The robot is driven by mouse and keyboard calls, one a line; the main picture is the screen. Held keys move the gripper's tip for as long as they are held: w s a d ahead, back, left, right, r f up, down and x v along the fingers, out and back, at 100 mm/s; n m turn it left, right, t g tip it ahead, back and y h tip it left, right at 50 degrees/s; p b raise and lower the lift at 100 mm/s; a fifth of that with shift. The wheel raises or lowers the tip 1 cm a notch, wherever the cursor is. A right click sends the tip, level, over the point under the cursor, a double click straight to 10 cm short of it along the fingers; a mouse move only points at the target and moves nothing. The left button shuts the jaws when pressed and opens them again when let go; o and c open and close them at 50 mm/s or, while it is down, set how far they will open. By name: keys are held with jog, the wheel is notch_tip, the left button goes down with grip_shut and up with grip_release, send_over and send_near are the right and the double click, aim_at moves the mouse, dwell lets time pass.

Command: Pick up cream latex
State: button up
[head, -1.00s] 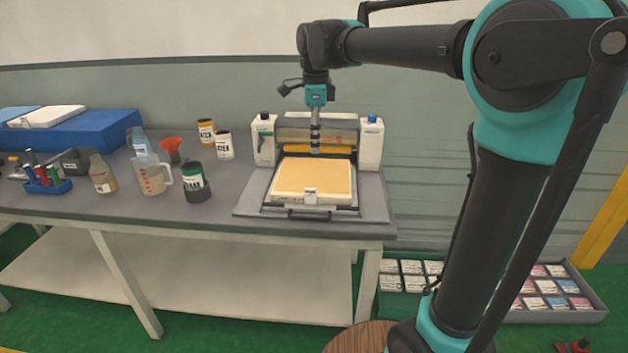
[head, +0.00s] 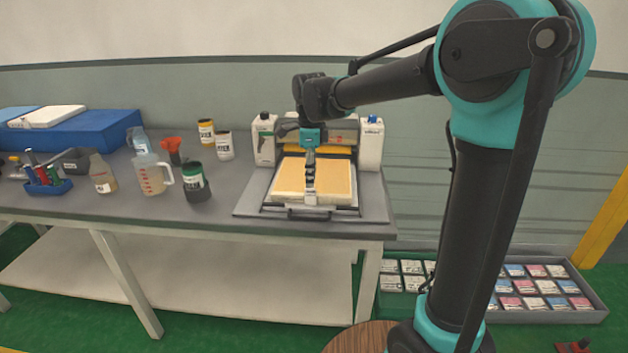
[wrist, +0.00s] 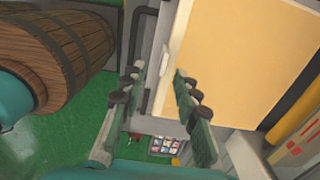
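The cream latex (head: 338,180) is a thick square slab with a pale orange top and cream sides. It lies flat in the grey tray of the press on the table. A small white tag shows at the middle of its front edge. In the wrist view, the slab (wrist: 235,60) fills the upper right. My gripper (head: 309,188) points down over the slab's front edge near the tag.
The press (head: 318,133) stands behind the slab with white bottles at both sides. Left on the table (head: 130,228) are a dark jar (head: 196,184), a measuring jug (head: 151,178) and blue foam blocks (head: 80,132). A tray of sample packs (head: 595,308) is on the floor at right.

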jog(key=f, duration=0.5)
jog(key=shift+w+f, duration=0.1)
jog(key=shift+w, duration=0.15)
grip_shut()
